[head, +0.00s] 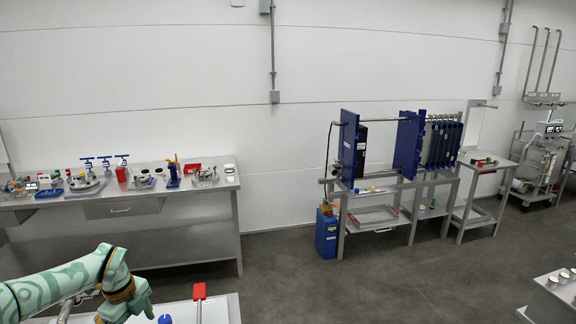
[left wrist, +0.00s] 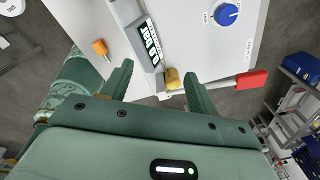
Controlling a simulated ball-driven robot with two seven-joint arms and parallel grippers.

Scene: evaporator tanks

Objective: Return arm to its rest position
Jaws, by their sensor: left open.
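My left arm (head: 65,283), green with a gold-coloured ring, comes in at the lower left of the head view, bent above a grey bench. Its hand is low in that view and the jaws are not clear there. In the left wrist view my left gripper (left wrist: 158,72) has its two green fingers wide apart. No object is clamped between them. A yellow-brown cylindrical piece (left wrist: 173,78) shows in the gap near the right finger; I cannot tell its distance. My right gripper is not in view.
Close by are a red-handled lever (left wrist: 250,79), also in the head view (head: 199,291), a blue knob (left wrist: 227,14), a grey labelled device (left wrist: 142,35) and an orange piece (left wrist: 100,47). A workbench (head: 130,208) and a blue plate stand (head: 349,150) line the wall. The floor between is clear.

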